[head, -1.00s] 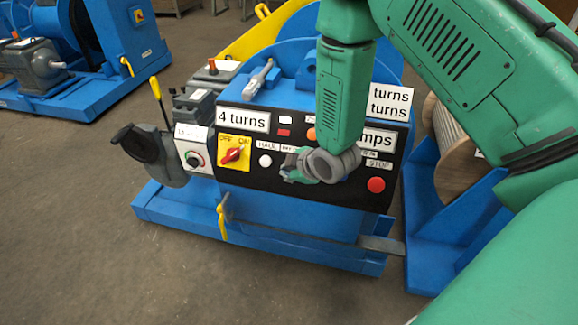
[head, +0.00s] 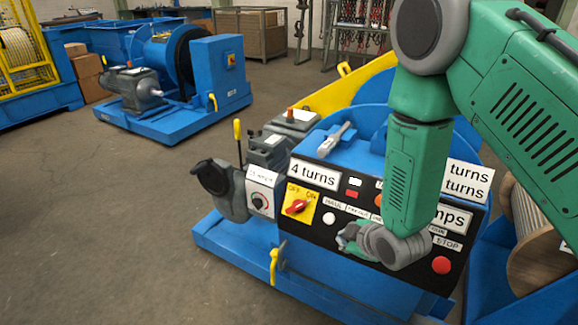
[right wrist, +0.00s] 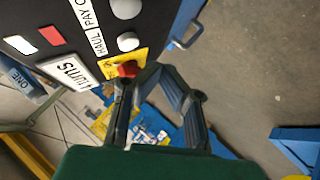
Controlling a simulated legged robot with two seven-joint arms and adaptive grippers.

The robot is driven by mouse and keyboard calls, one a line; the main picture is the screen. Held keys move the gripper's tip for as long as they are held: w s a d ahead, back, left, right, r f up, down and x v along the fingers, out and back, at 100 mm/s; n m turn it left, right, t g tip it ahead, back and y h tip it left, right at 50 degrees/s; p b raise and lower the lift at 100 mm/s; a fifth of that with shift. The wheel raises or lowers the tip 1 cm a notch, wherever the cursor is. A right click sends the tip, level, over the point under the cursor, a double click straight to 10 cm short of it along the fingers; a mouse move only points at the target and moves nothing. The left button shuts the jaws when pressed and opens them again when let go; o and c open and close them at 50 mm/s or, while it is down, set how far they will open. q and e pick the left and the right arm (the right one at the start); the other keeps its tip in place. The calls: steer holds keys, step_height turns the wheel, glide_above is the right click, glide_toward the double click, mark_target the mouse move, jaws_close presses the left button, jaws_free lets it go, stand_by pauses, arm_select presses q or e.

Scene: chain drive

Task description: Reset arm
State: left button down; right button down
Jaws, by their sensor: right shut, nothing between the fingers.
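My right arm comes in from the right of the head view, and my right gripper (head: 346,236) is in front of the lower part of the black control panel (head: 318,232). The gripper is shut with nothing between its fingers and points left. In the right wrist view its fingers (right wrist: 137,76) show near the red rotary switch (right wrist: 128,69) on its yellow plate; I cannot tell whether they touch. In the head view that switch (head: 297,207) stands clear to the left of the gripper. My arm hides part of the panel's labels and buttons. My left gripper is not in view.
The panel sits on a blue winch with a blue base (head: 238,253), a yellow-handled lever (head: 238,140) and a yellow valve handle (head: 274,266). A red button (head: 441,265) is right of my gripper. A cable drum (head: 540,235) stands at right. The floor (head: 110,240) at left is clear.

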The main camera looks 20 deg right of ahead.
steer(key=s+f+m+g, duration=0.3)
steer(key=s, duration=0.6)
steer(key=s+a+f+m+g, duration=0.1)
steer(key=s+f+m+g, duration=0.2)
steer(key=s, duration=0.7)
steer(key=s+a+f+m+g, duration=0.1)
steer(key=s+f+m+g, duration=0.1)
steer(key=s+f, duration=0.3)
steer(key=s+m, duration=0.1)
steer(key=s, duration=0.3)
steer(key=shift+s+f+m+g+h, duration=0.15)
steer(key=shift+s+m+g+h, duration=0.15)
steer(key=shift+s+m+g, duration=0.1)
steer(key=shift+w, duration=0.15)
stand_by(0.3)
